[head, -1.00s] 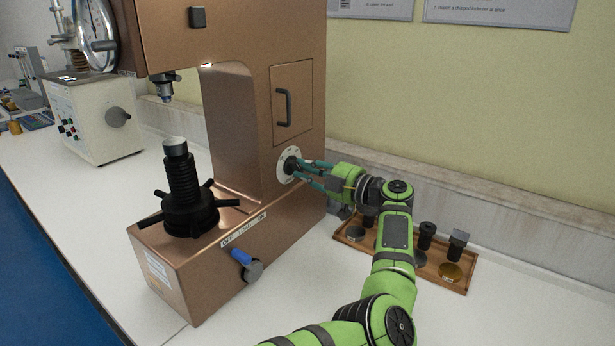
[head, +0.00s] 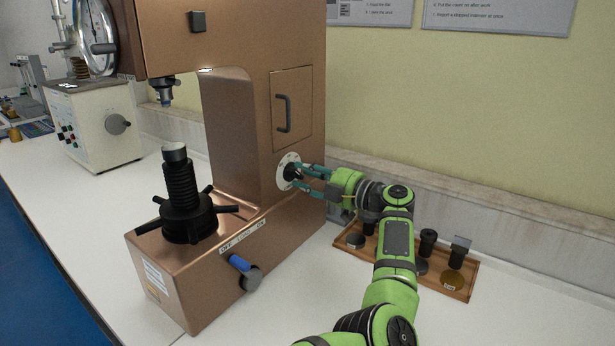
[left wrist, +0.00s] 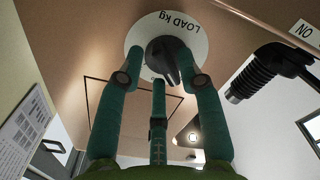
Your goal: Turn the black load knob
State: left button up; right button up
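The black load knob (left wrist: 168,60) sits on a round white dial (left wrist: 142,32) marked LOAD kg, on the side of the copper-brown hardness tester (head: 235,130). The dial also shows in the head view (head: 284,178). My left gripper (head: 299,178) reaches it from the right. In the left wrist view its teal fingers (left wrist: 158,85) are spread around the knob, with a gap on the left and the right fingertip close beside it. Whether that tip touches cannot be told. The gripper looks open. My right gripper is not in view.
A wooden tray (head: 458,293) with several small parts lies behind my left arm. A cream tester (head: 95,125) stands farther left.

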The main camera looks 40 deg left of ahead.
pick_arm(q)
jog(key=w+d, duration=0.1)
jog(key=d, duration=1.1)
jog(key=shift+w, duration=0.15)
dwell(0.3)
